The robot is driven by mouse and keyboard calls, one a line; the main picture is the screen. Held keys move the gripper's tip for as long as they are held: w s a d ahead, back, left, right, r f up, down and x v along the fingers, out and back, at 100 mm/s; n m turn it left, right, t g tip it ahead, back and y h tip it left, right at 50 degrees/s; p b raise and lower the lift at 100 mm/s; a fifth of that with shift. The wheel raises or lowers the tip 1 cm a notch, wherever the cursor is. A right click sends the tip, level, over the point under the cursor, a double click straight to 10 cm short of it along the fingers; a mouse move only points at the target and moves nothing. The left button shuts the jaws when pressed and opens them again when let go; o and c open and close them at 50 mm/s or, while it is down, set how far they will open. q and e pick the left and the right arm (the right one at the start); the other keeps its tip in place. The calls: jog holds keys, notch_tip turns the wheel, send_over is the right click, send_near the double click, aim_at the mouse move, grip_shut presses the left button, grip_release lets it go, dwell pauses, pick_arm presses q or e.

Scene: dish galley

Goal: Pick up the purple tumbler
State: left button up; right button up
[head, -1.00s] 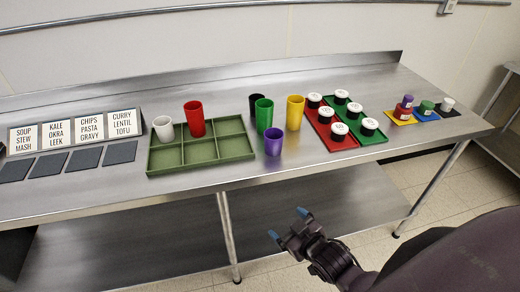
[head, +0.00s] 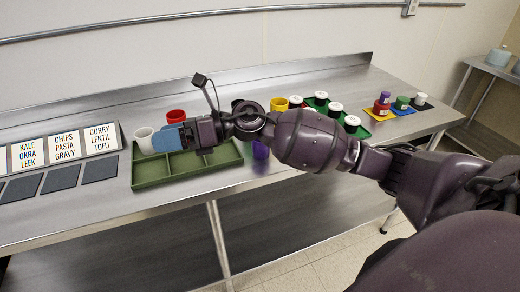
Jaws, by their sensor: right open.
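The purple tumbler (head: 261,150) stands on the steel table to the right of the green compartment tray. My right forearm and wrist pass in front of it, so only a small part shows. My left gripper is not in view.
The white cup (head: 145,141) and red tumbler (head: 176,116) are by the green tray (head: 150,183). A yellow tumbler (head: 279,104) shows behind my arm. Lidded jars stand on the green mat (head: 381,131) at right. Label cards (head: 67,146) stand at left.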

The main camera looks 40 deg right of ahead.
jog(key=w+d+f+n+g+h+b, duration=0.1)
jog(key=w+d+f+n+h, duration=0.15)
jog(key=d+n+h, duration=0.7)
jog(key=w+d+f+n+g+h, duration=0.15)
jog(key=d+f+n+h, duration=0.4)
jog(key=d+h, duration=0.7)
jog(key=shift+n+y, duration=0.9)
jog(key=x, duration=0.2)
jog(key=d+x, duration=0.1)
jog(key=x, duration=0.5)
jog(key=shift+s+d, duration=0.35)
jog(key=shift+d, duration=0.05)
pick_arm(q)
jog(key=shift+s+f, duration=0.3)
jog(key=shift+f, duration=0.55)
pick_arm(e)
jog(key=shift+r, duration=0.1)
jog(key=c, duration=1)
